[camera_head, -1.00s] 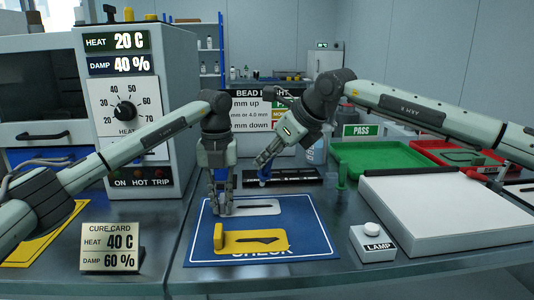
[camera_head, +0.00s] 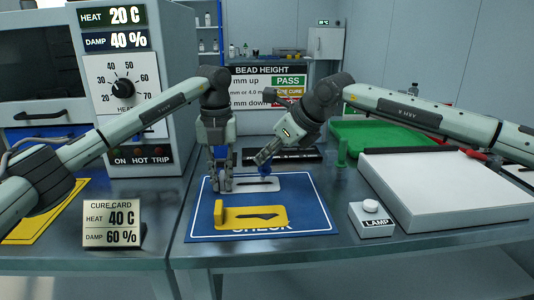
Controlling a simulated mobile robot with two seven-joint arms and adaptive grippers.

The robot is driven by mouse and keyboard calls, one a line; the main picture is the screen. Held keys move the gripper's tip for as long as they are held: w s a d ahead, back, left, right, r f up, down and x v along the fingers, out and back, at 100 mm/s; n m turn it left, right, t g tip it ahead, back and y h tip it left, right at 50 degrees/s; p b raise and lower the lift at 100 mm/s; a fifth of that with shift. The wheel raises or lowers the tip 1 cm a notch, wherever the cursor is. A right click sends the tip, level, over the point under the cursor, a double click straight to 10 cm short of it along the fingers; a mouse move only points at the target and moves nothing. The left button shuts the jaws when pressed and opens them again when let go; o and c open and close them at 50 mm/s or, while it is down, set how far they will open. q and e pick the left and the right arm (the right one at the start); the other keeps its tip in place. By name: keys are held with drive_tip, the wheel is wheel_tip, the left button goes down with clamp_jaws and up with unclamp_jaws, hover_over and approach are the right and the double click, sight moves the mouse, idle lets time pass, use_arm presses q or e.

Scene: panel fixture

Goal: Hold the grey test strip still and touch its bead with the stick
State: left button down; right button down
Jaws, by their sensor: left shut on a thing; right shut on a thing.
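The grey test strip (camera_head: 260,184) lies flat on the blue CHECK mat (camera_head: 312,217), near its back edge. My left gripper (camera_head: 221,187) points straight down and is shut on the strip's left end. My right gripper (camera_head: 262,160) is shut on the blue stick (camera_head: 265,171), which slants down just above or at the strip. I cannot tell whether the stick touches it. The bead is too small or hidden to make out.
A lamp button box (camera_head: 371,220) and a white slab (camera_head: 430,190) stand to the right. The CURE CARD sign (camera_head: 112,224) and oven (camera_head: 160,150) are on the left.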

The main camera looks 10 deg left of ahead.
drive_tip(key=shift+f, duration=0.65)
idle(1.1)
drive_tip(key=shift+r, duration=3.55)
use_arm(q)
drive_tip(key=c, duration=1.5)
unclamp_jaws()
drive_tip(key=shift+o, duration=0.2)
